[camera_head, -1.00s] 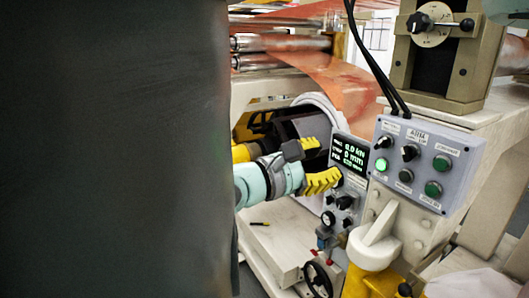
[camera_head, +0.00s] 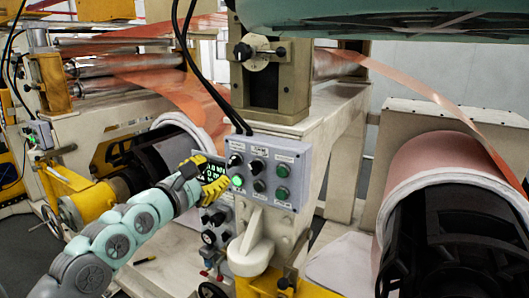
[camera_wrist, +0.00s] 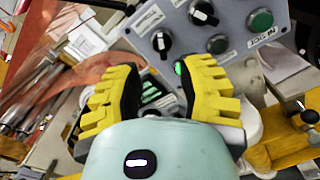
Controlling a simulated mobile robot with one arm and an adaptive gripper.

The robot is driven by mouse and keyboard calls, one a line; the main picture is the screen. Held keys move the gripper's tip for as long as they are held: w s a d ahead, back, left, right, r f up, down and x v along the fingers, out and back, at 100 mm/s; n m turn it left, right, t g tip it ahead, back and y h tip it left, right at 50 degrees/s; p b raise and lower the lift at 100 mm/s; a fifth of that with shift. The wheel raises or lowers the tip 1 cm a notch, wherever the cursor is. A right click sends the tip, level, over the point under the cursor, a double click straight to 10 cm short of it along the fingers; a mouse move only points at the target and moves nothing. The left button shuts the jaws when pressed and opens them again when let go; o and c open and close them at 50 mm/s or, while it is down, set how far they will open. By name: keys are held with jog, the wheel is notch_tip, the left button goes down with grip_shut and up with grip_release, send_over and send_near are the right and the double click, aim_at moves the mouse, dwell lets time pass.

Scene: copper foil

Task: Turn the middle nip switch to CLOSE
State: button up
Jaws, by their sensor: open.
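A grey control panel (camera_head: 268,196) is mounted on the machine frame, with black knobs and green buttons. The middle nip switch appears to be the black knob in the middle of the top row (camera_head: 257,167); in the wrist view it is at the top (camera_wrist: 202,12), with a white pointer line. The black knob left of it (camera_wrist: 162,43) also shows. The small labels are too blurred to read reliably. My gripper (camera_head: 208,177), with yellow fingers, is open and empty just left of the panel. In the wrist view its fingers (camera_wrist: 160,72) are spread below the knobs, with no visible contact.
A lit green button (camera_head: 238,181) is in the panel's lower row. A display box (camera_head: 214,172) sits behind my gripper, with more knobs below it. Black cables (camera_head: 205,85) hang above the panel. A large copper roll (camera_head: 425,175) stands to the right.

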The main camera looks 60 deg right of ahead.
aim_at(229, 164)
jog(key=d+p, duration=0.1)
jog(key=d, duration=0.4)
jog(key=shift+r, duration=0.1)
jog(key=shift+d, duration=0.5)
jog(key=shift+o, duration=0.2)
jog(key=shift+w+a, duration=0.1)
grip_shut()
